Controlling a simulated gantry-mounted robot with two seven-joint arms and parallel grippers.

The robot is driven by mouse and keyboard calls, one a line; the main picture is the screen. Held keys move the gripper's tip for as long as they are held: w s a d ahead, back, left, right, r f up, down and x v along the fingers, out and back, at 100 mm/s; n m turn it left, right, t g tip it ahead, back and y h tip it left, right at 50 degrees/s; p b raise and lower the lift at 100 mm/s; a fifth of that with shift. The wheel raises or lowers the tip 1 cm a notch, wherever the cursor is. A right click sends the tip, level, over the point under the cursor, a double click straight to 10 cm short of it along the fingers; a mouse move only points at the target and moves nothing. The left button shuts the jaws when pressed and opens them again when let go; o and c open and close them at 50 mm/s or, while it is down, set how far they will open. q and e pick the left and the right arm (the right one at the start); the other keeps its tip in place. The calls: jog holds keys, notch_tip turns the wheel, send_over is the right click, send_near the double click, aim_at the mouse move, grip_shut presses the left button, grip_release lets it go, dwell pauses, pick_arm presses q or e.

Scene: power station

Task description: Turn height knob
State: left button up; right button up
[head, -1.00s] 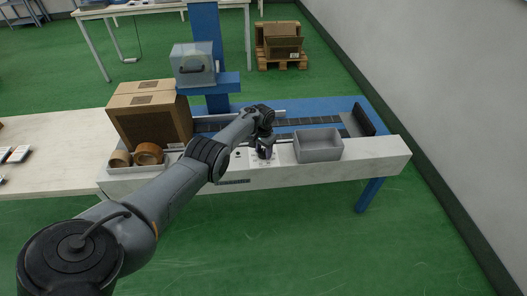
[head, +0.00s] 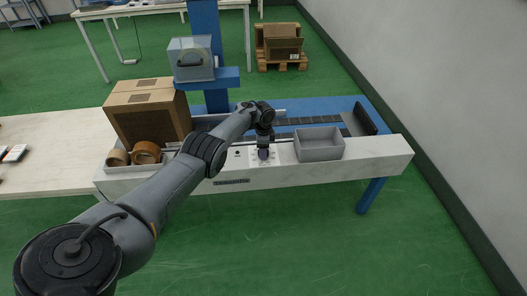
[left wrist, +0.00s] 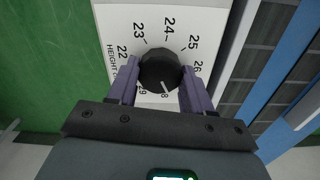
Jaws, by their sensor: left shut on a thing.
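The height knob (left wrist: 160,70) is a round black ribbed knob on a white dial plate (left wrist: 185,14) with printed numbers from the twenties around it. The lower numbers are partly hidden by the knob and fingers. My left gripper (left wrist: 158,76) has a purple finger on each side of the knob and is shut on it. In the head view my left gripper (head: 264,155) points down at the panel on the bench front and hides the knob. My right gripper is not in view.
A grey open bin (head: 320,146) stands just right of the gripper. A cardboard box (head: 148,115) and tape rolls (head: 146,153) sit on the left. A blue column with a machine head (head: 191,62) rises behind the conveyor (head: 310,121).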

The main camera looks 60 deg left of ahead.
pick_arm(q)
jog(key=shift+m+b, duration=0.35)
jog(key=shift+m, duration=1.15)
jog(key=o, duration=1)
jog(key=shift+o, duration=0.2)
jog(key=shift+r, duration=0.1)
notch_tip(320, 180, up, 11)
jog(key=p, duration=0.7)
jog(key=shift+f, duration=0.2)
